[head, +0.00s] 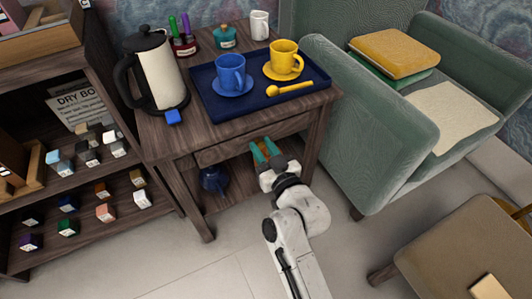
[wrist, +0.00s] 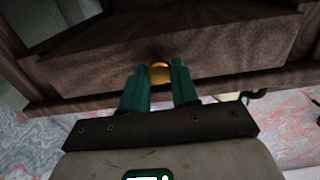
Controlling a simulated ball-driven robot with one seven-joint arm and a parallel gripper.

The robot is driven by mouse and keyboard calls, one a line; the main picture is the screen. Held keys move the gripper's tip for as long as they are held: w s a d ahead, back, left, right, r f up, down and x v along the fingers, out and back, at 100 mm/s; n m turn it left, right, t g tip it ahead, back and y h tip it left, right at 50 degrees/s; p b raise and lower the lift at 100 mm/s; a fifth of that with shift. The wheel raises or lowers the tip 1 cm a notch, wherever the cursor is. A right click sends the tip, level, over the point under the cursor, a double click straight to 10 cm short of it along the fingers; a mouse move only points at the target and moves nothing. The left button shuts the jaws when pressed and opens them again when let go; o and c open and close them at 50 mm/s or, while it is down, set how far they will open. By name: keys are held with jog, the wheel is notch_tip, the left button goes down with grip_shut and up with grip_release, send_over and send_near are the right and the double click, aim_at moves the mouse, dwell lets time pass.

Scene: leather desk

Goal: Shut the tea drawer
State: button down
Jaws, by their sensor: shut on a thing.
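The tea drawer (head: 225,152) is in the front of a dark wooden side table, under its top; its front (wrist: 225,45) fills much of the wrist view. A round golden knob (wrist: 160,72) sits at the middle of this front. My gripper (head: 264,149) is at the drawer front in the head view. In the wrist view its green fingers (wrist: 160,80) are on both sides of the knob, shut on it. How far out the drawer stands is hard to tell, and its inside is not visible.
On the side table (head: 165,130) are a kettle (head: 160,75) and a blue tray (head: 212,103) with a blue cup (head: 231,72) and a yellow cup (head: 284,58). A green armchair (head: 365,130) stands close on the right, a shelf (head: 100,185) on the left. Floor in front is clear.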

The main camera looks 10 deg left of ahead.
jog(key=shift+x, duration=1.05)
jog(key=shift+w, duration=0.1)
jog(key=c, duration=0.9)
grip_release()
jog(key=shift+w+a, duration=0.1)
jog(key=shift+o, duration=0.2)
jog(key=v, duration=1.1)
jog(key=shift+p, duration=0.4)
